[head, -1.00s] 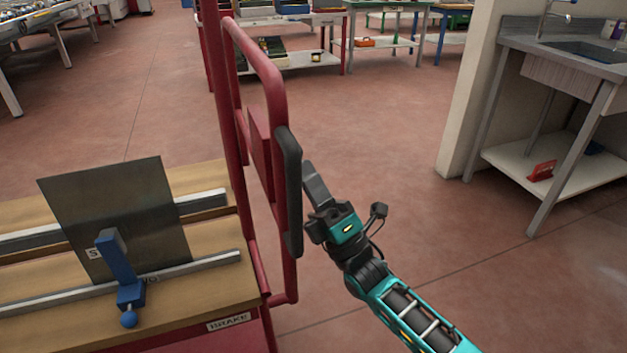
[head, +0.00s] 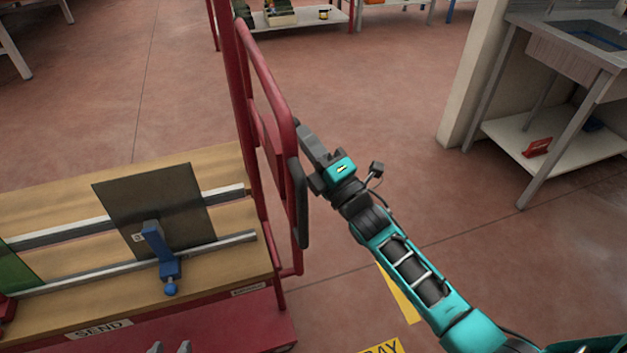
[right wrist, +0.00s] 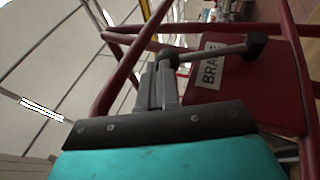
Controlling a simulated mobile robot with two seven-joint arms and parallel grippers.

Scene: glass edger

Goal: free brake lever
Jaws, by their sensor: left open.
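The brake lever (right wrist: 215,53) shows in the right wrist view as a grey rod with a black knob and a round hub, in front of a red panel (right wrist: 225,92) labelled BRAK, the rest cut off. I cannot make out the lever in the head view. My right gripper (right wrist: 163,75) has its fingers at the hub end; contact and grip are unclear. In the head view my right gripper (head: 309,143) is beside the black grip (head: 299,205) of the red cart frame. My left gripper (head: 170,347) is open, only its tips showing at the bottom edge.
The red cart (head: 215,325) has a wooden deck with metal rails, a dark plate (head: 165,205) and a blue clamp (head: 164,258). A green sheet (head: 15,268) stands at far left. Yellow floor marking (head: 400,292) lies below my right arm. Floor toward the sink table (head: 545,75) is clear.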

